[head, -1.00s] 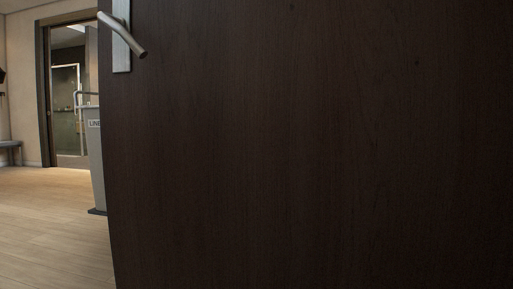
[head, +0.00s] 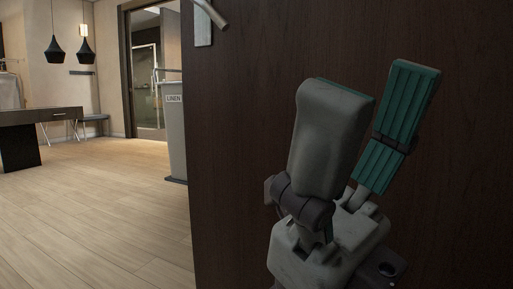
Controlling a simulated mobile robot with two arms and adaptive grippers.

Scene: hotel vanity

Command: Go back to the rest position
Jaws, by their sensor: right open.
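My right gripper (head: 378,95) is raised in the right half of the head view, in front of a dark wooden door. Its two fingers point up and stand apart, with green ribbed pads, and nothing is between them. My left gripper does not show.
The dark door (head: 250,160) fills the right side close in front, with a metal lever handle (head: 211,13) at its top left edge. Beyond it stand a grey linen bin (head: 175,135), a desk (head: 40,117) and a bench (head: 95,118). The wooden floor (head: 95,205) at left is clear.

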